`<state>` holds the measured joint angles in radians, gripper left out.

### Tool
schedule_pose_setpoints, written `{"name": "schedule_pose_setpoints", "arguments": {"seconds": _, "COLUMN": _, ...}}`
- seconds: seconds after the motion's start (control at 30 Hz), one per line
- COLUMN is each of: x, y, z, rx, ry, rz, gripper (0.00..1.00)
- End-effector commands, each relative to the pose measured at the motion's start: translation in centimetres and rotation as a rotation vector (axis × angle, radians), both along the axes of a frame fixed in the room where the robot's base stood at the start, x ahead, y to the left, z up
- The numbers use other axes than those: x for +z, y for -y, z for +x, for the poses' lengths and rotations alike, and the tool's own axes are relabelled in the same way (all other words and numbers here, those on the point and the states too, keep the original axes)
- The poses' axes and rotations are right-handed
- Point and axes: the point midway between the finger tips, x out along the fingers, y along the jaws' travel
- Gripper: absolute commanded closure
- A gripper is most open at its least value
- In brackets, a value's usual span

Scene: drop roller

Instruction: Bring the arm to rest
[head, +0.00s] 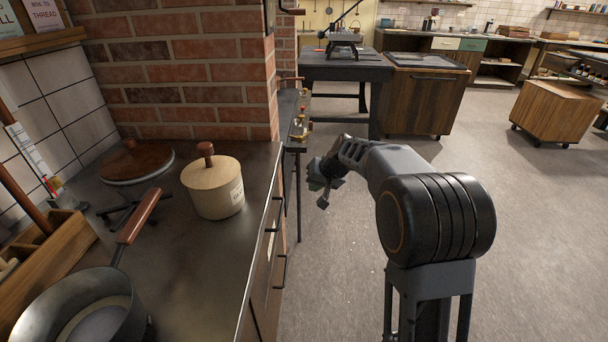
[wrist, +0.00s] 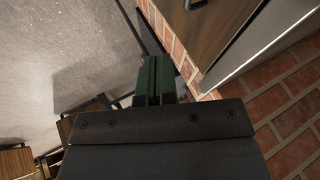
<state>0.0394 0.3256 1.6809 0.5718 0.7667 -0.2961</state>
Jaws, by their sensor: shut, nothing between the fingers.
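My arm reaches out over the open floor, to the right of the counter in the head view. My gripper (head: 323,187) is at its far end, apart from the counter's front edge and touching nothing that I can see. In the wrist view the two green fingers of my gripper (wrist: 154,75) lie side by side, closed together with nothing between them. In the head view the fingertips are small and partly hidden behind the wrist.
A brick pillar (head: 185,75) rises behind. A dark table (head: 345,70) and wooden cabinet (head: 422,100) stand farther back. The grey floor (head: 325,285) is clear.

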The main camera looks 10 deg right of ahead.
Motion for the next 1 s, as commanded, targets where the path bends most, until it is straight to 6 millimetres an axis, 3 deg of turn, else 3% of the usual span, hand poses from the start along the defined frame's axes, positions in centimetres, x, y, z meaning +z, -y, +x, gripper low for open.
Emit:
{"name": "schedule_pose_setpoints", "arguments": {"seconds": 0.17, "x": -0.2, "y": 0.3, "z": -0.6, "rx": -0.021, "ry": -0.032, "rz": 0.001, "gripper": 1.0}}
{"name": "schedule_pose_setpoints", "arguments": {"seconds": 0.27, "x": -2.3, "y": 0.7, "z": -2.5, "rx": -0.024, "ry": -0.109, "rz": -0.025, "gripper": 1.0}}
{"name": "schedule_pose_setpoints", "arguments": {"seconds": 0.33, "x": -2.5, "y": 1.1, "z": -5.4, "rx": -0.023, "ry": -0.169, "rz": -0.064, "gripper": 1.0}}
{"name": "schedule_pose_setpoints", "arguments": {"seconds": 0.6, "x": 6.2, "y": 3.1, "z": -19.1, "rx": 0.007, "ry": -0.271, "rz": -0.264, "gripper": 1.0}}
{"name": "schedule_pose_setpoints", "arguments": {"seconds": 0.7, "x": 9.6, "y": 3.8, "z": -23.4, "rx": 0.019, "ry": -0.265, "rz": -0.33, "gripper": 1.0}}
{"name": "schedule_pose_setpoints", "arguments": {"seconds": 0.83, "x": 13.2, "y": 4.4, "z": -27.1, "rx": 0.033, "ry": -0.225, "rz": -0.387, "gripper": 1.0}}
{"name": "schedule_pose_setpoints", "arguments": {"seconds": 1.0, "x": 16.9, "y": 4.4, "z": -28.7, "rx": 0.035, "ry": -0.151, "rz": -0.404, "gripper": 1.0}}
